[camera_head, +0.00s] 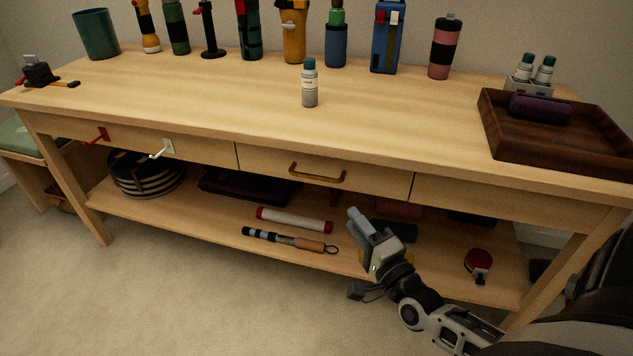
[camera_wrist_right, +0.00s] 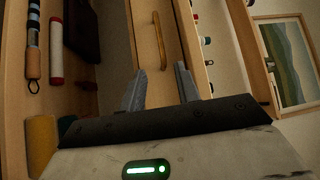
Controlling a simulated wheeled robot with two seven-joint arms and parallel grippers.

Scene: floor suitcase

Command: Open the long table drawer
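The wooden table (camera_head: 215,85) has a drawer (camera_head: 380,181) in the middle of its front, with a curved brass-coloured handle (camera_head: 318,176). The drawer front looks flush with the table, so it appears shut. The handle also shows in the right wrist view (camera_wrist_right: 160,38), running up the picture ahead of the fingers. My right gripper (camera_head: 362,226) is below and to the right of the handle, in front of the table. In the wrist view its two fingers (camera_wrist_right: 160,72) stand apart with nothing between them, short of the handle. My left gripper is not in view.
A lower shelf (camera_head: 220,215) holds a red-and-white tube (camera_head: 294,220), a cork-handled rod (camera_head: 290,240) and a striped round item (camera_head: 146,174). A red hook (camera_head: 98,136) and a white hook (camera_head: 163,149) stick out at left. Bottles and a dark tray (camera_head: 560,150) stand on top. Floor in front is clear.

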